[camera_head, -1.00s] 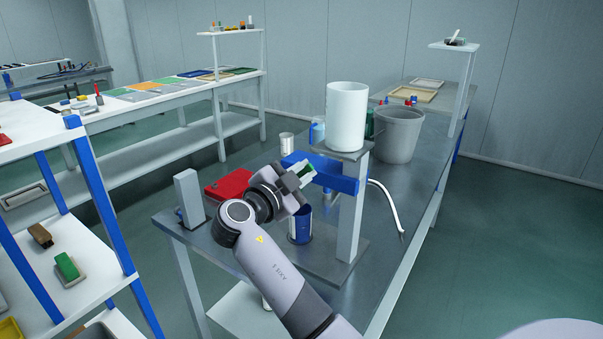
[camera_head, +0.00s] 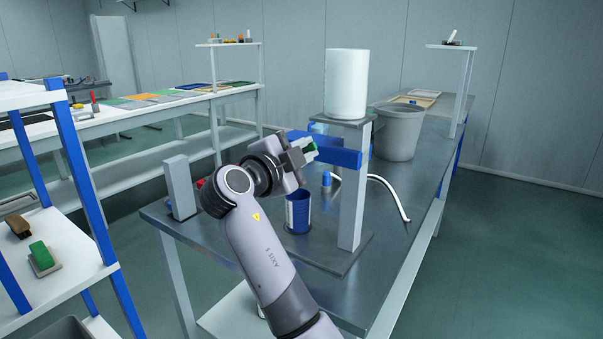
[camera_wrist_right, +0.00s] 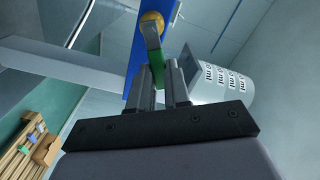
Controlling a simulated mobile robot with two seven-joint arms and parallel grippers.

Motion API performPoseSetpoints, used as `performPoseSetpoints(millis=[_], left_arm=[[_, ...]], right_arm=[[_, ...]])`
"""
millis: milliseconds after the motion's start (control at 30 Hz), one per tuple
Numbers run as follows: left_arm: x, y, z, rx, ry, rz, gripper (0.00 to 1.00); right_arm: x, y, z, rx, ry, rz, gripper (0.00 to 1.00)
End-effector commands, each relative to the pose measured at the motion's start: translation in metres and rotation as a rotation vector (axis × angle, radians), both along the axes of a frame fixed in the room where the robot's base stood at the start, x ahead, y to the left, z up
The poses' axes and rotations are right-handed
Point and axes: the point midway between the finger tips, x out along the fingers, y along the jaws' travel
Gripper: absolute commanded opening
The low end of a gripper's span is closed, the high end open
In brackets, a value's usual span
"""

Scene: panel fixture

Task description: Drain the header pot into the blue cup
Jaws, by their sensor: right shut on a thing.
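The white header pot (camera_head: 347,84) stands upright on top of a grey stand (camera_head: 352,190). A blue bar (camera_head: 345,157) crosses the stand below the pot. The blue cup (camera_head: 298,212) stands open and upright on the table, below my right gripper (camera_head: 310,149). My right gripper is shut on a green lever (camera_wrist_right: 157,72) beside the blue bar. A brass round part (camera_wrist_right: 151,23) shows near the lever in the right wrist view. A pale vessel with ml marks (camera_wrist_right: 218,85) is behind the fingers there; I cannot tell which vessel. My left gripper is out of view.
A white hose (camera_head: 390,190) curves on the table (camera_head: 330,290), right of the stand. A grey bucket (camera_head: 397,135) stands behind. A grey post (camera_head: 180,187) is left of my arm. The front right tabletop is clear.

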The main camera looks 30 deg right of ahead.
Motion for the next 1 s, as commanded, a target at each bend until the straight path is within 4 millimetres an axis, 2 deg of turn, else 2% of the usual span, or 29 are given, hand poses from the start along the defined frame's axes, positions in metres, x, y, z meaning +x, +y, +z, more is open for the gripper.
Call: performPoseSetpoints(millis=[33, 500, 600, 1000], left_arm=[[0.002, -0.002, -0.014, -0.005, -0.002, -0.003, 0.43], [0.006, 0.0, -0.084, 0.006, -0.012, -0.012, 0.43], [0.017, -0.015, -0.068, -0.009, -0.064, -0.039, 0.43], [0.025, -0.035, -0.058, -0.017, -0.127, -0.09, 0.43]], right_arm=[[-0.001, 0.0, -0.011, 0.013, -0.025, 0.0, 0.0], [-0.004, -0.001, -0.02, 0.111, -0.26, -0.001, 0.0], [-0.005, -0.001, -0.022, 0.132, -0.307, -0.001, 0.0], [-0.005, -0.002, -0.025, 0.188, -0.441, -0.002, 0.0]])
